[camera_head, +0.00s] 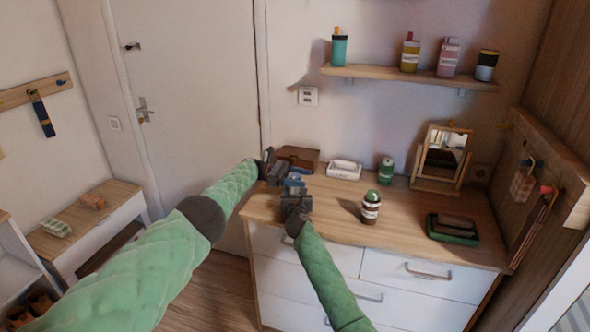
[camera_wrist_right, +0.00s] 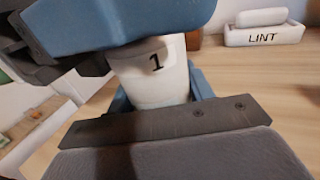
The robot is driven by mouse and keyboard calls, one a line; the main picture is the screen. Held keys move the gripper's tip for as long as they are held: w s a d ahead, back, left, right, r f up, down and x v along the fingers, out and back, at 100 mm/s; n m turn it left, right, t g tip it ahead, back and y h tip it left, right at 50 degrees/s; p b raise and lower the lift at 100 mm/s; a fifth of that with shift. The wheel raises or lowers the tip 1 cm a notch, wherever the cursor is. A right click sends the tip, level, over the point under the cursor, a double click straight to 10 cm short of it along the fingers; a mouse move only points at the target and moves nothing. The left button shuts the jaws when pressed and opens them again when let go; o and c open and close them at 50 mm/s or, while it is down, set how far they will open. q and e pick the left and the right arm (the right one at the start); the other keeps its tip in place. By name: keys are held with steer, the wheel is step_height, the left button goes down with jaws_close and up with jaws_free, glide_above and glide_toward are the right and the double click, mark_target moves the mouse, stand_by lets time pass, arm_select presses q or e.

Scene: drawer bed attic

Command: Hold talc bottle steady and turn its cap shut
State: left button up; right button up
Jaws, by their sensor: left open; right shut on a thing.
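A white container marked "1" (camera_wrist_right: 158,80), which I take for the talc bottle, stands between the blue-padded jaws of my right gripper (camera_wrist_right: 160,100) in the right wrist view. Its top is hidden behind blue and dark parts, so I cannot see the cap. In the head view my right gripper (camera_head: 294,187) is over the left end of the dresser top and hides most of what it holds. My left gripper (camera_head: 272,164) is open, close to the left of the right one, at the dresser's left edge. I cannot tell whether it touches the bottle.
The dresser top (camera_head: 335,225) bears a brown box (camera_head: 300,155), a white lint box (camera_head: 344,169), two green-capped bottles (camera_head: 371,207) (camera_head: 386,170), a mirror (camera_head: 443,158) and a dark green tray (camera_head: 453,238). A wall shelf (camera_head: 400,75) with several bottles hangs above.

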arm_select(q)
steer(key=shift+w+f+n+t, duration=0.15)
steer(key=shift+w+n+t, duration=0.2)
steer(key=shift+t, duration=0.45)
steer(key=shift+s+n+t+h, duration=0.2)
steer(key=shift+n+t+h, duration=0.1)
steer(key=shift+n+t, duration=0.45)
